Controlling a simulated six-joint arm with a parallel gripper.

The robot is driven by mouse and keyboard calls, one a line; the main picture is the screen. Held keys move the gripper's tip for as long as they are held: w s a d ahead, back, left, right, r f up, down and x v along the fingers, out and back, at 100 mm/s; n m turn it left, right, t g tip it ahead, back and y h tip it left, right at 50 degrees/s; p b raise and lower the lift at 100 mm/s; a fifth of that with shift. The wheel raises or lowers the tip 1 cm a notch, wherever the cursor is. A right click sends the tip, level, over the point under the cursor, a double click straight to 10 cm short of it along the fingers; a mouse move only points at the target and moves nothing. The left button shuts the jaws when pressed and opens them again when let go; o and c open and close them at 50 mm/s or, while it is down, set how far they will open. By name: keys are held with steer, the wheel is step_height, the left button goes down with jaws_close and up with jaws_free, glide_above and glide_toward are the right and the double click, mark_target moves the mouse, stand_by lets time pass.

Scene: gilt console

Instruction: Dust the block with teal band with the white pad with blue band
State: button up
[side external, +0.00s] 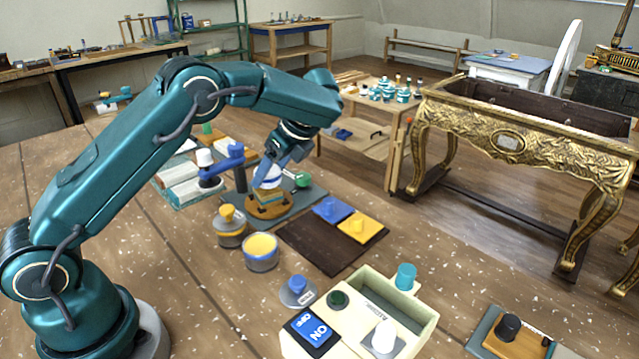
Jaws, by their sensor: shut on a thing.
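My gripper (280,165) points down near the middle of the table and is shut on the white pad with blue band (266,180). The pad is a small rounded white piece, partly hidden by the fingers. Directly below it is the block with teal band (271,197), a small yellowish block with a teal stripe. The block rests on a round orange-brown wooden base (268,212) on a grey board. The pad is at or just above the block's top; I cannot tell whether they touch.
In front are a yellow-topped pot (261,250), a dark board (308,247) with blue and yellow plates, and a cream box (420,318).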

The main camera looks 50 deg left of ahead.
steer(key=shift+r, duration=2.45)
